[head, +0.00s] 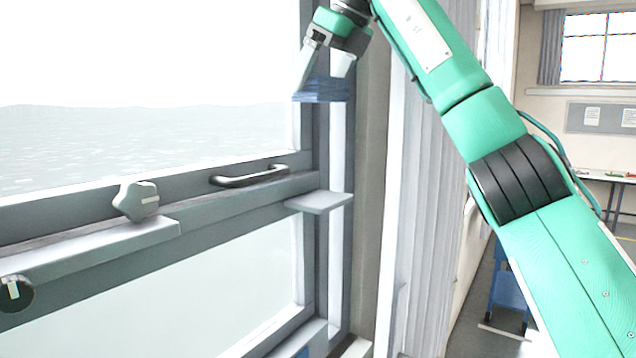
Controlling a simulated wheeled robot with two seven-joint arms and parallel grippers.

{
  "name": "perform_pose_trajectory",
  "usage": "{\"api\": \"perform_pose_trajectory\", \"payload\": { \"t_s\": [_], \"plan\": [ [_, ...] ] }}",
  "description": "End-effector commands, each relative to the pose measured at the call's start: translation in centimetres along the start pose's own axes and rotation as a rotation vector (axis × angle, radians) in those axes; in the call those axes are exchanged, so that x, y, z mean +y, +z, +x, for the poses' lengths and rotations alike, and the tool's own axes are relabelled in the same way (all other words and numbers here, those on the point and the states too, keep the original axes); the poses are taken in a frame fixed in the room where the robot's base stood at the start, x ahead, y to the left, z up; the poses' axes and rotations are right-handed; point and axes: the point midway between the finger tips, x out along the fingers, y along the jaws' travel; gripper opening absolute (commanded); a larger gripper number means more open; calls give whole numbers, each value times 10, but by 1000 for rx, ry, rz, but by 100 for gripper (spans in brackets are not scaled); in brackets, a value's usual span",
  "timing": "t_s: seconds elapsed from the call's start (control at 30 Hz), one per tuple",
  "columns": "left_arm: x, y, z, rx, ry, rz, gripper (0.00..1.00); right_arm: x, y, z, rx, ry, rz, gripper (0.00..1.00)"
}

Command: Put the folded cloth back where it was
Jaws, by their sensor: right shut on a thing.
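The folded cloth (322,90) is a small dark blue stack near the top middle, in front of the window's right frame post. My right gripper (324,70) reaches down from above with its two light fingers and is shut on the cloth. The cloth is held in the air, above a small grey ledge (320,201) at the window post, with a clear gap between them. My left gripper is out of view.
The window frame (240,206) carries a black handle (250,176) and a grey knob (139,201). A dark round knob (15,292) is at the lower left. Pale curtains (425,190) hang right of the post. A table (606,178) and blue cart (508,288) stand far behind.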

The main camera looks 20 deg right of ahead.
Motion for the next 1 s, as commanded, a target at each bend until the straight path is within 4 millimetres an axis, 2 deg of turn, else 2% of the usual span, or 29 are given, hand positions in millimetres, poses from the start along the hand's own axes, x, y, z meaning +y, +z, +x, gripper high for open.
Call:
{"api": "perform_pose_trajectory", "payload": {
  "t_s": [0.03,0.17,0.4,0.47,0.7,1.0],
  "plan": [
    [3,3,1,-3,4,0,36,-1,-5,10,2,2,-3,72],
    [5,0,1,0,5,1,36,-1,-17,30,2,2,-1,72],
    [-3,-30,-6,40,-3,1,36,-1,-39,67,3,1,-1,72],
    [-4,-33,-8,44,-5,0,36,-1,-45,76,3,1,0,72],
    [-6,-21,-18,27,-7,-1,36,-1,-63,106,1,1,1,72],
    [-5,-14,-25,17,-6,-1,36,-1,-73,124,3,1,0,72]
  ]
}}
